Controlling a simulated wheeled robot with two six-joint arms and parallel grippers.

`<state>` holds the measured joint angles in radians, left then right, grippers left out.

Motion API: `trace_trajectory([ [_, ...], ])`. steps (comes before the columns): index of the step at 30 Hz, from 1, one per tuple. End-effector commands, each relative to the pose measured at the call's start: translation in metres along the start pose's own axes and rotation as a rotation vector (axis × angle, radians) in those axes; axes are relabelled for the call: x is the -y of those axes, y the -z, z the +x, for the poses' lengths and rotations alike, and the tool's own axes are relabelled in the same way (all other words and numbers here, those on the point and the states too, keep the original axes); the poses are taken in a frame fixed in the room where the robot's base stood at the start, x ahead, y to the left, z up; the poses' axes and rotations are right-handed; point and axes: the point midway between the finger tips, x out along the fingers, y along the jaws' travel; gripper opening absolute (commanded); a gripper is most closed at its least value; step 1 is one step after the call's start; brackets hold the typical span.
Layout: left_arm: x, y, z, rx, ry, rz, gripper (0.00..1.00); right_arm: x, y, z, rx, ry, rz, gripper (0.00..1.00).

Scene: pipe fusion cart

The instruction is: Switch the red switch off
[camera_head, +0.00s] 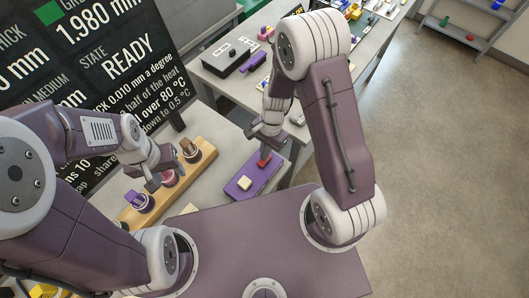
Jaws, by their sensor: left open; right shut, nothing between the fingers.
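The red switch (264,159) stands at the far end of a purple panel (252,176) on the grey table. Its lever position is too small to tell. My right gripper (264,146) is shut and empty, pointing down right at the red switch and partly covering it; I cannot tell whether they touch. My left gripper (151,181) is open and empty, over the wooden rack to the left, well away from the switch.
A cream block (244,183) sits on the near part of the purple panel. The wooden rack (187,173) holds several round pieces. A dark display board (85,75) stands behind at left. A black box (230,57) lies on the back table.

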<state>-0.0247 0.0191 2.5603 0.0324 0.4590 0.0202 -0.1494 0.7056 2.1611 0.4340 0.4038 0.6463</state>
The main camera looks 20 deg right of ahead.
Motion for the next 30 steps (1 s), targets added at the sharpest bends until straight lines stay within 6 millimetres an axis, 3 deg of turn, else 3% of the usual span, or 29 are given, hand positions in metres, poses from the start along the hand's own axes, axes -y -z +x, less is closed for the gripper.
trace_trajectory([
  [1, 0.000, 0.002, -0.019, 0.000, 0.000, 0.000, 0.51, 0.000, -0.001, -0.019, 0.000, 0.001, 0.001, 0.00],
  [4, -0.001, 0.005, -0.047, -0.001, 0.000, 0.000, 0.51, -0.001, 0.000, -0.047, 0.002, 0.001, 0.002, 0.00],
  [6, -0.001, 0.004, -0.034, -0.002, 0.000, 0.000, 0.51, 0.001, 0.003, -0.053, -0.001, 0.007, -0.002, 0.00],
  [15, -0.001, 0.003, -0.031, 0.000, 0.000, 0.000, 0.51, 0.000, 0.003, -0.114, -0.001, 0.004, -0.002, 0.00],
  [21, -0.001, 0.003, -0.030, 0.000, 0.000, 0.000, 0.51, 0.000, 0.003, -0.130, 0.001, 0.001, -0.001, 0.00],
  [30, -0.001, 0.003, -0.031, -0.001, 0.000, 0.000, 0.51, -0.001, 0.003, -0.131, 0.002, 0.000, 0.000, 0.00],
])
